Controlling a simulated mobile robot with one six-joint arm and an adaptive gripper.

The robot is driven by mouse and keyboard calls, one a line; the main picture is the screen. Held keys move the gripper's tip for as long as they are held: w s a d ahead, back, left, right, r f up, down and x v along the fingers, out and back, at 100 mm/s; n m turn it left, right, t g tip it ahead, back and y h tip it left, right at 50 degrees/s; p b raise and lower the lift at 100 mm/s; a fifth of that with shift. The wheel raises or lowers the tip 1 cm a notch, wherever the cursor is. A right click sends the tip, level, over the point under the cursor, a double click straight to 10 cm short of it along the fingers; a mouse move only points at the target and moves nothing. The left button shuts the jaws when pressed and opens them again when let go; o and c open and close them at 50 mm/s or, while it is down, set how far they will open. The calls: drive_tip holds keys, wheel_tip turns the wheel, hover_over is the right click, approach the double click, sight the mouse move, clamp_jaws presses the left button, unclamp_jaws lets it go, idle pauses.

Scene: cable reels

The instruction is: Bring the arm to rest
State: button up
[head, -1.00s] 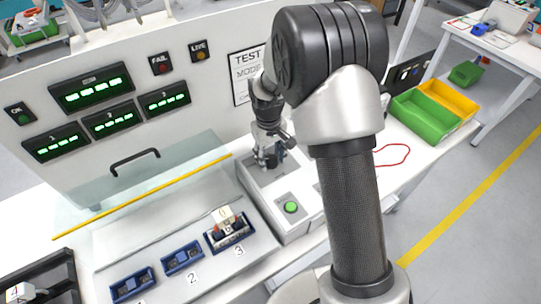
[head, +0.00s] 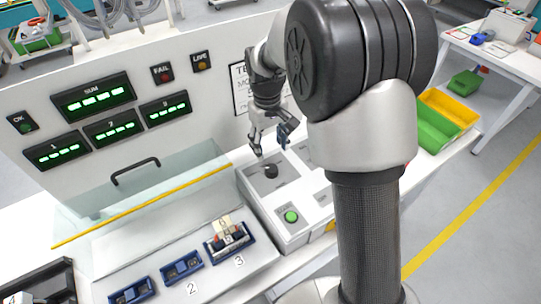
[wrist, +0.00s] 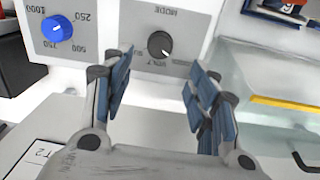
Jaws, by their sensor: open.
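My gripper (head: 270,141) hangs in the air above the test box in the head view. In the wrist view (wrist: 160,100) its two blue-padded fingers are spread wide with nothing between them. A black knob (head: 271,171) on the white test box (head: 288,236) lies below the gripper, apart from it. In the wrist view the knob (wrist: 160,44) shows beyond the fingertips, on a panel marked MODE. My arm's large dark joint covers part of the box and the bench behind it in the head view.
A green button (head: 291,216) is on the box's near part. A clear guard with a yellow edge (head: 150,203) stands at left, above blue holders (head: 182,267); one holds a beige-topped block (head: 229,236). Green (head: 432,130) and yellow (head: 450,107) bins stand at right. A blue knob (wrist: 57,29) shows in the wrist view.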

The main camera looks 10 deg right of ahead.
drive_tip(key=shift+r, duration=1.1)
drive_tip(key=s+r+m+t, duration=0.2)
drive_tip(key=s+r, duration=0.9)
drive_tip(key=s, duration=0.3)
drive_tip(key=s+m+t+b, duration=0.1)
drive_tip(key=s+t, duration=0.1)
drive_tip(key=s, duration=1.1)
drive_tip(key=shift+s+d+f+t, duration=0.3)
drive_tip(key=shift+s+d+f, duration=0.05)
drive_tip(key=shift+s, duration=0.05)
drive_tip(key=shift+c, duration=0.3)
